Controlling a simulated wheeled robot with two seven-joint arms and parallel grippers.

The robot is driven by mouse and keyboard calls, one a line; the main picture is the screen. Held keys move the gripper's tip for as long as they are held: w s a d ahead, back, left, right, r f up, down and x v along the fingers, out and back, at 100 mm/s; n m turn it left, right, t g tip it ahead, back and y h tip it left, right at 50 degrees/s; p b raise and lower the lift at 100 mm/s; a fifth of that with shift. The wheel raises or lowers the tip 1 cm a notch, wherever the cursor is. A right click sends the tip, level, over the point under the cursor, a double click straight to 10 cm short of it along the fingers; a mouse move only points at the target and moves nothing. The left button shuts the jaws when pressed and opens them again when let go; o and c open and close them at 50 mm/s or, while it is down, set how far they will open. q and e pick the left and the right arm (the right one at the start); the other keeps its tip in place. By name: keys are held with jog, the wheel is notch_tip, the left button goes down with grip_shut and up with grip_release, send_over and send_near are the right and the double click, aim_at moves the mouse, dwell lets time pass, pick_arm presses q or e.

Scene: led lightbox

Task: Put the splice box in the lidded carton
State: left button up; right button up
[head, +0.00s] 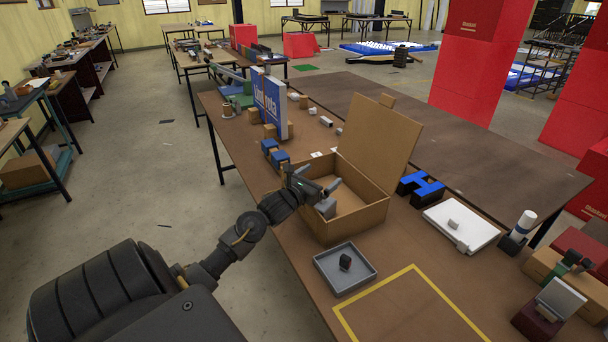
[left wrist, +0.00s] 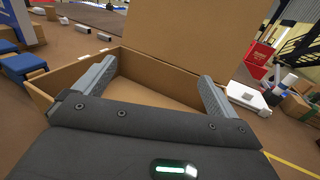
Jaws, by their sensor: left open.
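The lidded carton (head: 345,228) stands on the brown table with its lid (head: 365,135) raised at the back. My left gripper (head: 331,197) is open over the carton's left part, its fingers apart with nothing seen between them. The left wrist view shows both fingers (left wrist: 158,72) over the carton (left wrist: 170,72), and the part of its floor that shows is bare. A small dark block (head: 345,261) lies in a shallow grey tray (head: 363,282) in front of the carton; I cannot tell whether it is the splice box. My right gripper is not in view.
Blue blocks (head: 270,148) and a blue-and-white sign (head: 268,98) stand left of the carton. A blue-black piece (head: 421,187) and a white panel (head: 460,226) lie right of it. A yellow-taped area (head: 410,310) at the front is clear.

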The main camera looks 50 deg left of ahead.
pick_arm(q)
jog(key=s+b, duration=0.2)
jog(key=s, duration=0.7)
jog(key=shift+s+d, duration=0.25)
jog(key=shift+d, duration=0.2)
